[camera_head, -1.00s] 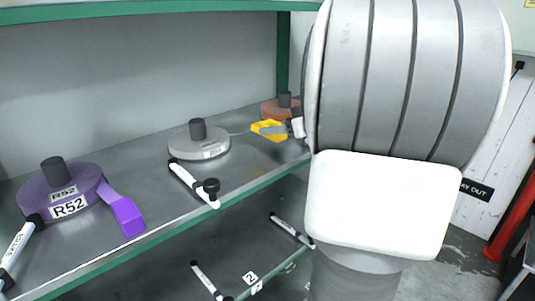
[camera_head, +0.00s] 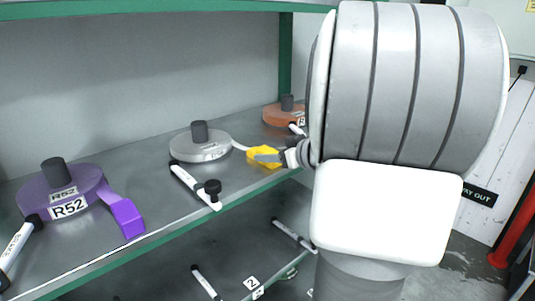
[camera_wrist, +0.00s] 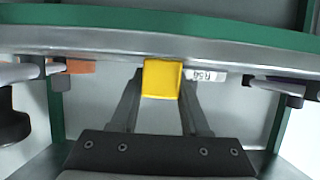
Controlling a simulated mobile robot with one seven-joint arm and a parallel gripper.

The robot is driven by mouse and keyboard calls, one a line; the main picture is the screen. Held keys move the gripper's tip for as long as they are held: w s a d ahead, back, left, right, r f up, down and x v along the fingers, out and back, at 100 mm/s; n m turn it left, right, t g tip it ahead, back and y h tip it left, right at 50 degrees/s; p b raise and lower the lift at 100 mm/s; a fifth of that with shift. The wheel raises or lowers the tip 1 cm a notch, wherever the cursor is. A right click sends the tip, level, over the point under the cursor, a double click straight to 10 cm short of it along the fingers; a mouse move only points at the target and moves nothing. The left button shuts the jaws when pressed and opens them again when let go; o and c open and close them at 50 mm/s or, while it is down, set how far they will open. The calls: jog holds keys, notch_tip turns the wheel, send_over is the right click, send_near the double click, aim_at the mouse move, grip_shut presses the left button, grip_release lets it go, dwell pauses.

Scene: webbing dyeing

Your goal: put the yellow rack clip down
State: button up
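The yellow rack clip (camera_head: 263,152) is at the right part of the grey shelf, near its front edge, in the head view. My gripper (camera_head: 280,156) reaches it from the right, with a grey finger across the clip. In the wrist view the yellow clip (camera_wrist: 162,80) sits between the two fingertips of my gripper (camera_wrist: 162,77), which appear to touch both its sides. I cannot tell whether the clip rests on the shelf or hangs just above it. My arm hides the area to the right.
A grey roll (camera_head: 200,152) stands left of the clip, its pale tail running toward it. A terracotta roll (camera_head: 282,117) stands behind. A purple roll (camera_head: 62,190) labelled R52 is at left. A black-and-white holder (camera_head: 195,186) lies near the green front edge (camera_head: 215,217).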

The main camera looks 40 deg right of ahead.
jog(key=o, duration=0.4)
jog(key=shift+r, duration=0.25)
jog(key=v, duration=1.2)
jog(key=shift+f+p, duration=0.1)
jog(key=shift+p, duration=0.3)
